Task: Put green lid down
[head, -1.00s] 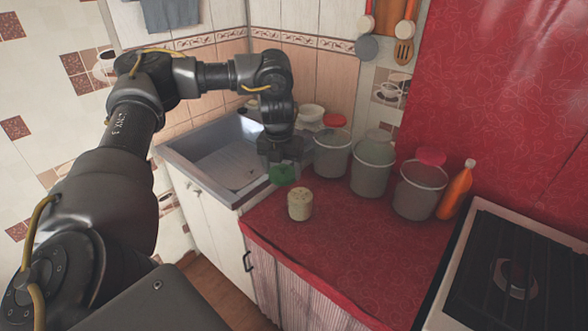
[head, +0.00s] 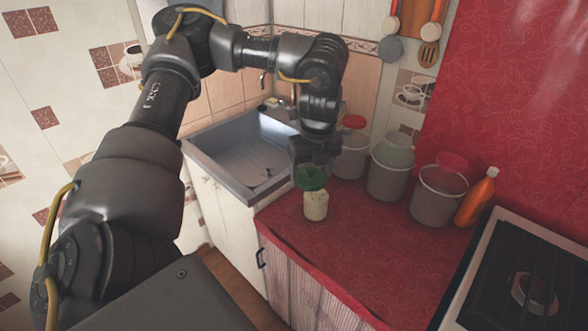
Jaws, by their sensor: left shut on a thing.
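The green lid (head: 311,179) is in my left gripper (head: 314,166), which is shut on it and points down. The lid is just above a pale speckled jar (head: 316,205), overlapping its top in the head view. I cannot tell whether the lid touches the jar. The jar stands upright on the red oilcloth counter (head: 345,245), near its left end. My right gripper is not in view.
Several grey buckets (head: 388,178) stand along the back of the counter, with an orange bottle (head: 475,198) beside them. A sink (head: 228,160) is at the left and a stove (head: 515,285) at the right. The counter's front middle is clear.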

